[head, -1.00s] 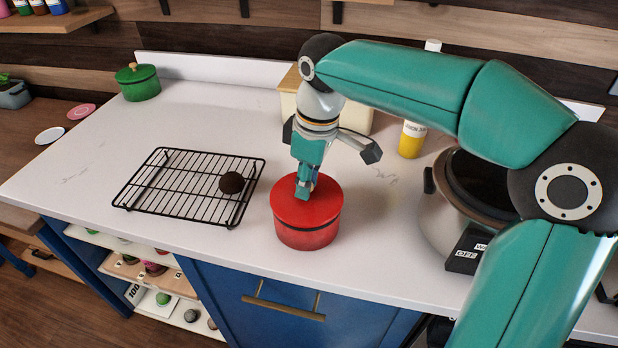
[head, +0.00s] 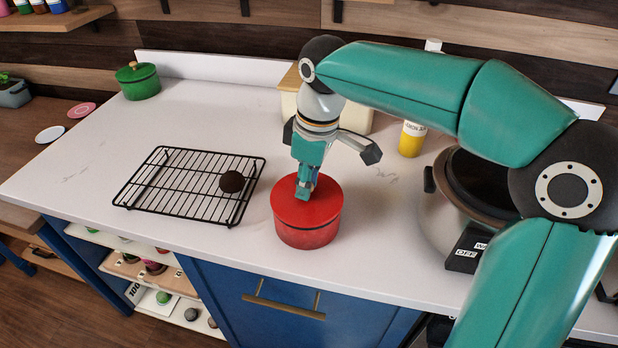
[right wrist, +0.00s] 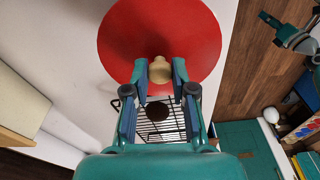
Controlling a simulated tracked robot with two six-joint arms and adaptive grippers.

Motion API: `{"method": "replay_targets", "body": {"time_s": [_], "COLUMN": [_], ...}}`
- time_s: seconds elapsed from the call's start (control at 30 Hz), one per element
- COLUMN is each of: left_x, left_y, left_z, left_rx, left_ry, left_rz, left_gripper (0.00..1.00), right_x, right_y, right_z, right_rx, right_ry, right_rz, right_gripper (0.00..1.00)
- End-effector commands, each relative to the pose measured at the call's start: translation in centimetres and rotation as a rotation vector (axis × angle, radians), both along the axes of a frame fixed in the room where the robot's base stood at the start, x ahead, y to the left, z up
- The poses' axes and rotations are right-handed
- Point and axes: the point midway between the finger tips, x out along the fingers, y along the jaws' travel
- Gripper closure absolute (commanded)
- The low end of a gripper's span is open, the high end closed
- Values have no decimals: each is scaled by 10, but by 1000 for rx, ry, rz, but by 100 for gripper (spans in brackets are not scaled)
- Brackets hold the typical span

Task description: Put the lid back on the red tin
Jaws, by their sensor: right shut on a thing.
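The red tin (head: 306,237) stands on the white counter near its front edge. Its red lid (head: 322,197) is on top of it, level, with a dark line between lid and body; I cannot tell whether it is fully seated. My right gripper (head: 304,192) points down at the lid's middle. In the right wrist view its fingers (right wrist: 160,75) are shut on the lid's cream knob (right wrist: 159,70), and the red lid (right wrist: 160,25) spreads out beyond them. My left gripper is out of the head view; a teal and grey part (right wrist: 290,35) in the right wrist view may be it.
A black wire rack (head: 165,190) with a dark round thing (head: 231,181) is left of the tin. A green pot (head: 138,82) is at the back left. A cream box (head: 355,120), yellow bottle (head: 411,139) and large cooker (head: 437,215) stand behind and right.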

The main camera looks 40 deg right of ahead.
Motion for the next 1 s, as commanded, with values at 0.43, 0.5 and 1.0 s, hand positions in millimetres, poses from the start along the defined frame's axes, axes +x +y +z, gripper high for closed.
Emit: {"method": "replay_targets", "body": {"time_s": [0.43,0.5,1.0], "left_x": [0,0,0], "left_y": [0,0,0], "left_z": [1,1,1], "left_rx": [0,0,0], "left_ry": [0,0,0], "left_rz": [0,0,0], "left_gripper": [60,60,60], "right_x": [0,0,0], "right_y": [0,0,0], "right_z": [0,0,0], "right_rx": [0,0,0], "right_ry": [0,0,0], "right_rz": [0,0,0], "right_gripper": [70,58,21]}}
